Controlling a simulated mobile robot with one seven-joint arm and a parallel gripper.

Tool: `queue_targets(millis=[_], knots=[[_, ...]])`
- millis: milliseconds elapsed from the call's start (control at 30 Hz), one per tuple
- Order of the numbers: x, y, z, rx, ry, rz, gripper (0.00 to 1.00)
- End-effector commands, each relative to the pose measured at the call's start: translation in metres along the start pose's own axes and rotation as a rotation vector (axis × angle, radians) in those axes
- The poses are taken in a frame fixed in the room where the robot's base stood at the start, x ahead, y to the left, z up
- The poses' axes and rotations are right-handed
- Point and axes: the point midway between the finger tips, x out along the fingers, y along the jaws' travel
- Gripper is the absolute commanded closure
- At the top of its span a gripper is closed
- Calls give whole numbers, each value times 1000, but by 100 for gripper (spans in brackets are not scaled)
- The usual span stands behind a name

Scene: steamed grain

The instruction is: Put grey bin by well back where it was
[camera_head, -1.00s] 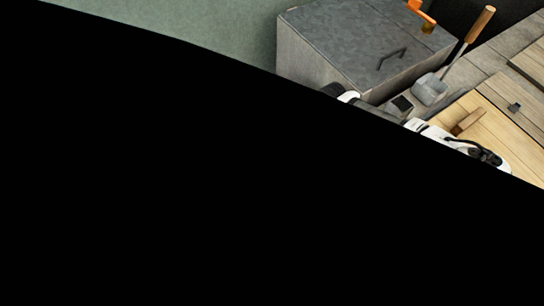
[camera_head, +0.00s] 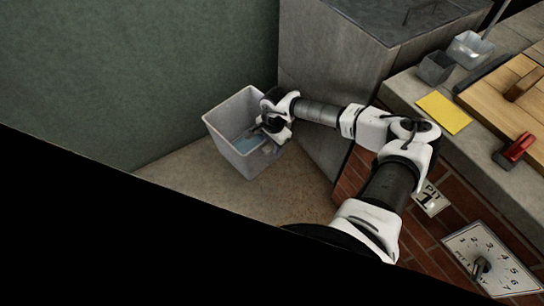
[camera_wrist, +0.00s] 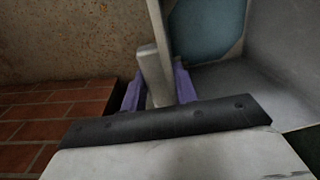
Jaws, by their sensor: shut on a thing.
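The grey bin (camera_head: 222,128) is an open-topped tapered box in the corner between the green wall and the grey cabinet. Something blue (camera_head: 246,144) shows inside it. My gripper (camera_head: 266,131) is at the bin's right side, shut on its rim. In the wrist view, the two purple fingers (camera_wrist: 157,92) stand on either side of the bin's wall edge (camera_wrist: 155,30), with the bin's inside and the blue patch (camera_wrist: 205,30) to the right. I cannot tell whether the bin's base touches the floor.
The grey cabinet (camera_head: 320,75) stands right behind my forearm. A stone ledge holds a small grey box (camera_head: 436,68), a yellow sheet (camera_head: 444,113) and a red-handled tool (camera_head: 518,148). Below are a brick face with a "PIT 1" sign (camera_head: 432,199) and a dial plate (camera_head: 490,258). Speckled floor (camera_head: 190,185) lies left of the bin.

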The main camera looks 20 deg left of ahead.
Motion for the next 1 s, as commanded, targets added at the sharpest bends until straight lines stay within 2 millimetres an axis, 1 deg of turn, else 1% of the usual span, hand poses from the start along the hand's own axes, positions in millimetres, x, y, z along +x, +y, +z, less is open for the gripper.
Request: queue_targets(millis=[33, 100, 300, 433, 600, 733, 867, 1000], knots=[[24, -7, 5, 12, 1, -4, 100], [41, -16, 12, 37, 3, -5, 100], [86, -38, 31, 109, 6, -8, 100], [108, -50, 42, 148, 8, -10, 100], [123, -59, 51, 182, 9, -13, 100], [126, -61, 51, 196, 9, -14, 100], [127, -60, 39, 200, 10, -14, 100], [128, -54, 15, 202, 10, -13, 100]])
